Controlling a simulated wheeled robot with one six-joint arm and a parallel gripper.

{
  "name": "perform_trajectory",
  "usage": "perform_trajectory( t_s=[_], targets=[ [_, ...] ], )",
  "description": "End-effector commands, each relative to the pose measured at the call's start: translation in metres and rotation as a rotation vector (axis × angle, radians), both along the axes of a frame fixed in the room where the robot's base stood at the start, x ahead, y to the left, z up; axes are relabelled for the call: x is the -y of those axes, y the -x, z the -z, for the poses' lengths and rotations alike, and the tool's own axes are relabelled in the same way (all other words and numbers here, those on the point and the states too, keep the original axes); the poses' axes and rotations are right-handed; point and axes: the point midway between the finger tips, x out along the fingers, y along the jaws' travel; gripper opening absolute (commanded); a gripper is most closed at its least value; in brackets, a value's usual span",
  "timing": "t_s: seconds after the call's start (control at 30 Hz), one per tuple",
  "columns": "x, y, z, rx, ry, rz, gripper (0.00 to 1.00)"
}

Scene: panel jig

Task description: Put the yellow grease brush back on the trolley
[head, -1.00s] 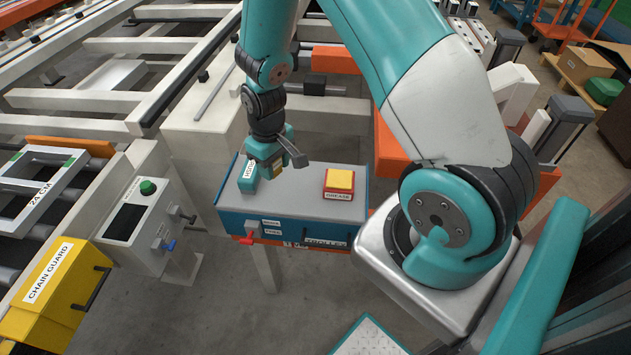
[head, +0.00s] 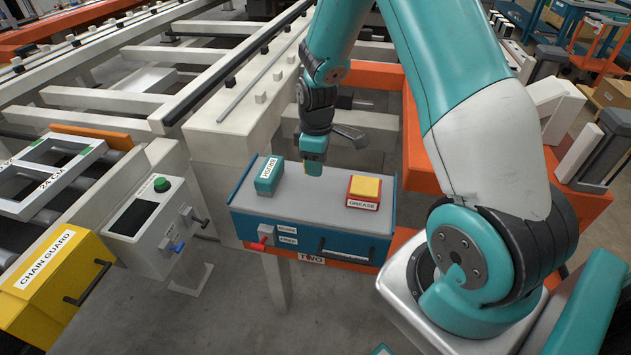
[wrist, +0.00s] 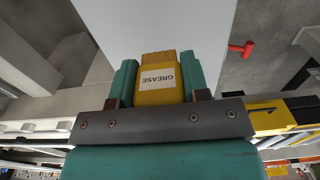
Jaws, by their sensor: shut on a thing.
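The yellow grease brush (wrist: 158,82) is between the teal fingers of my gripper (wrist: 166,80) in the wrist view, its GREASE label showing and its bristles pointing away from the palm. The trolley (head: 318,200) has a grey top and blue sides. On its top are a teal labelled block (head: 268,176), left of my gripper, and a red block with a yellow top marked GREASE (head: 363,191), right of it. I cannot tell the brush's exact height above the top.
A red lever (head: 265,234) sticks out at the trolley's front left. A control box with a green button (head: 160,185) and a yellow chain guard (head: 52,272) stand to the left. White conveyor beams (head: 245,90) run behind. The trolley top between the two blocks looks clear.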

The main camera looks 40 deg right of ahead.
Motion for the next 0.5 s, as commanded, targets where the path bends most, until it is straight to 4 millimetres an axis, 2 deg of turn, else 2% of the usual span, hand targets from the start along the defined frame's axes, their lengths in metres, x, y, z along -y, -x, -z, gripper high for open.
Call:
perform_trajectory(
  t_s=[0.1, 0.23, 0.4, 0.5],
  targets=[
    [0.0, 0.0, 0.018, -0.001, 0.0, 0.001, 0.12],
    [0.0, 0.0, 0.029, -0.001, 0.0, 0.001, 0.12],
    [0.0, 0.0, 0.054, -0.002, -0.001, 0.002, 0.12],
    [0.0, 0.0, 0.062, 0.0, 0.0, 0.002, 0.12]
  ],
)
